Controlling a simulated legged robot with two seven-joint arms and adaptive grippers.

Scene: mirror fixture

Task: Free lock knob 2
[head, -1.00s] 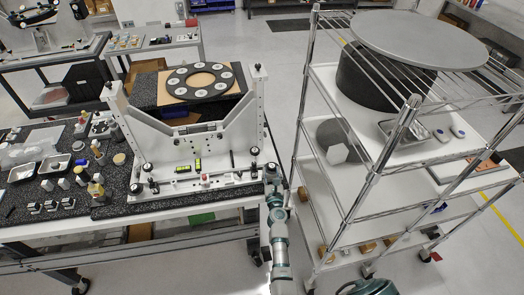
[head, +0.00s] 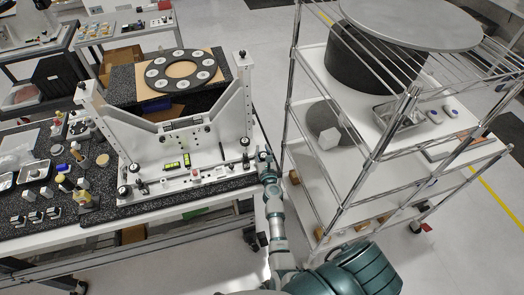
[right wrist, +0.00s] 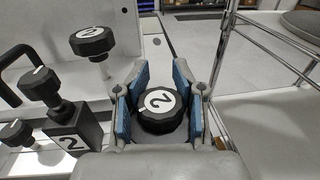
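The white mirror fixture (head: 182,150) stands on the speckled table, with small black knobs along its base. In the right wrist view, a black faceted knob marked 2 (right wrist: 159,108) sits between the blue-padded fingers of my right gripper (right wrist: 160,95). The fingers stand on either side of it, with narrow gaps apparent; firm contact is not visible. A second black knob marked 2 (right wrist: 91,40) stands up at upper left, outside the fingers. In the head view my right gripper (head: 265,162) is at the fixture's lower right corner. My left gripper is not in view.
A black block marked 2 (right wrist: 76,128) and other black knobs crowd the gripper's left side. A wire shelf cart (head: 350,140) stands close to the right of my right arm. Trays and small parts (head: 35,172) cover the table's left part.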

